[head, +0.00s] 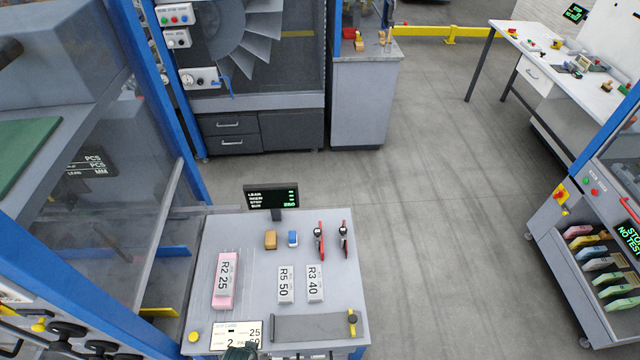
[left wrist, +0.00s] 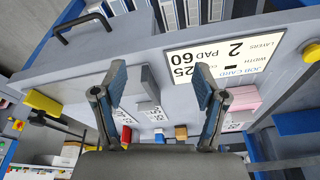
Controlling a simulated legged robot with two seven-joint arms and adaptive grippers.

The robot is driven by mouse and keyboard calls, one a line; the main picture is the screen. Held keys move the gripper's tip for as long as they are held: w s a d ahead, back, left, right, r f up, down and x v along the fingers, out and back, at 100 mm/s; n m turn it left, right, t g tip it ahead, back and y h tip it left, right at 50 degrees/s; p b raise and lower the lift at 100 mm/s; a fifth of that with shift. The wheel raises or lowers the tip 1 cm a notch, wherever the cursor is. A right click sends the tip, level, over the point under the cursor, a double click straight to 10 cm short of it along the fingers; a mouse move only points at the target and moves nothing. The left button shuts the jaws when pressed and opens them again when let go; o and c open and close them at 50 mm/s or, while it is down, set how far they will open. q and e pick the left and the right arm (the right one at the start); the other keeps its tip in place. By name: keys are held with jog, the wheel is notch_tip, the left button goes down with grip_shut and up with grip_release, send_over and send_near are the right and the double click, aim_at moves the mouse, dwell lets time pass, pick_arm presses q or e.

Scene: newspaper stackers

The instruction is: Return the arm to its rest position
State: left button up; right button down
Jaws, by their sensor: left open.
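My left gripper (left wrist: 159,76) is open and empty in the left wrist view, its two blue-padded fingers spread apart over the bench. In the head view only a small dark part, seemingly of my left arm, shows at the bottom edge by the job card (head: 236,333). The grey bench (head: 330,252) carries a pink block with a grey R2.25 piece on it (head: 225,280), and grey R5.50 (head: 286,284) and R3.40 (head: 315,283) pieces. Nothing is between the fingers. My right gripper is out of view.
A flat grey bar (head: 310,327) lies at the front. Blue-framed machinery stands left; open floor (head: 440,210) lies right.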

pick_arm(q)
jog(key=s+f+g+b, duration=0.15)
jog(key=s+f, duration=0.25)
jog(key=f, duration=0.9)
jog(key=s+f+b, duration=0.3)
jog(key=s+f, duration=0.1)
jog(key=f, duration=0.9)
jog(key=s+a+f+b, duration=0.2)
jog(key=s+a+f, duration=0.1)
jog(key=s+f, duration=0.8)
jog(key=shift+s+a+f, duration=0.2)
jog(key=shift+s+f, duration=0.15)
jog(key=shift+s, duration=0.7)
jog(key=shift+g, duration=0.25)
